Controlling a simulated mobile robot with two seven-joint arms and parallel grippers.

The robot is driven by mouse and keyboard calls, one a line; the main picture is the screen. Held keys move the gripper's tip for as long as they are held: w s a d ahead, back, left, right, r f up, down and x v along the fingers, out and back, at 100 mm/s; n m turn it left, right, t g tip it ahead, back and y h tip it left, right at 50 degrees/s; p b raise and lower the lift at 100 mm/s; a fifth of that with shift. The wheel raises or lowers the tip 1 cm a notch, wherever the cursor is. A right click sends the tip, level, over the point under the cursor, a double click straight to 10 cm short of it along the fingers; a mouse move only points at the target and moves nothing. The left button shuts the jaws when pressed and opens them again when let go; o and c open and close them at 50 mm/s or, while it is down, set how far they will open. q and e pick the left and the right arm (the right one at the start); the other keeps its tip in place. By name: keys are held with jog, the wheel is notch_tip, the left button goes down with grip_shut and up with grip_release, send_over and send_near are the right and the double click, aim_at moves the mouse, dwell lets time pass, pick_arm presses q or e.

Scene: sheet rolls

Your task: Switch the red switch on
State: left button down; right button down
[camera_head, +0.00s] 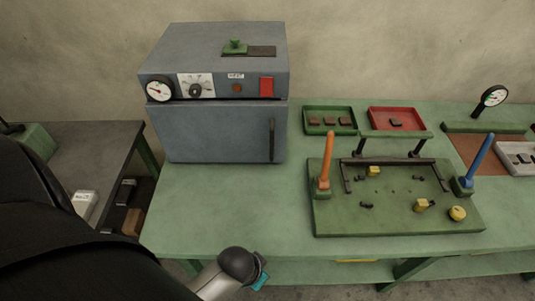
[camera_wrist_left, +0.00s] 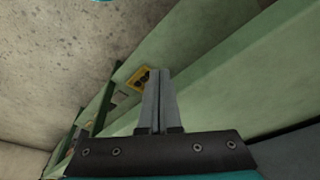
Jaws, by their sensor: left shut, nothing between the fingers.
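The red switch (camera_head: 266,87) is a rectangular rocker at the right end of the control panel on a grey-blue oven-like box (camera_head: 215,135). I cannot tell its on or off position from this view. A small round brown lamp (camera_head: 237,88) sits to its left, unlit as far as I can see. My left gripper (camera_wrist_left: 158,72) is shut and empty in the left wrist view, near the green table's edge. In the head view only part of my left arm shows at the bottom, well below and apart from the switch; its fingers are hidden. My right gripper is not in view.
The green table (camera_head: 210,210) is clear in front of the box. To the right stands a green fixture board (camera_head: 335,220) with an orange lever (camera_head: 327,157) and a blue lever (camera_head: 478,157). Green (camera_head: 307,130) and red (camera_head: 375,123) trays lie behind it.

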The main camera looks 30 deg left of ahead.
pick_arm(q)
jog(key=w+d+r+n+t+h+p, duration=0.1)
jog(key=w+d+r+t+h+p, duration=0.3)
jog(key=r, duration=0.7)
jog(key=w+d+r+n+t+h, duration=0.1)
jog(key=w+d+r+n+t, duration=0.15)
jog(key=w+r, duration=0.55)
jog(key=w+d+r+n+t+h+p, duration=0.1)
jog(key=w+d+r+t+h+p, duration=0.2)
jog(key=r, duration=1)
jog(key=w+a+r+n+t+y+b, duration=0.1)
jog(key=w+a+r+n+t+y, duration=0.5)
jog(key=n, duration=0.3)
jog(key=s+a+f+n+g+y, duration=0.2)
jog(key=a+f+n+g+y, duration=0.2)
jog(key=a+f+n+y, duration=0.5)
jog(key=a+n+y, duration=0.2)
jog(key=a+n, duration=0.2)
jog(key=shift+s+f, duration=0.15)
jog(key=shift+s, duration=0.05)
jog(key=shift+w+g, duration=0.1)
jog(key=shift+g, duration=0.15)
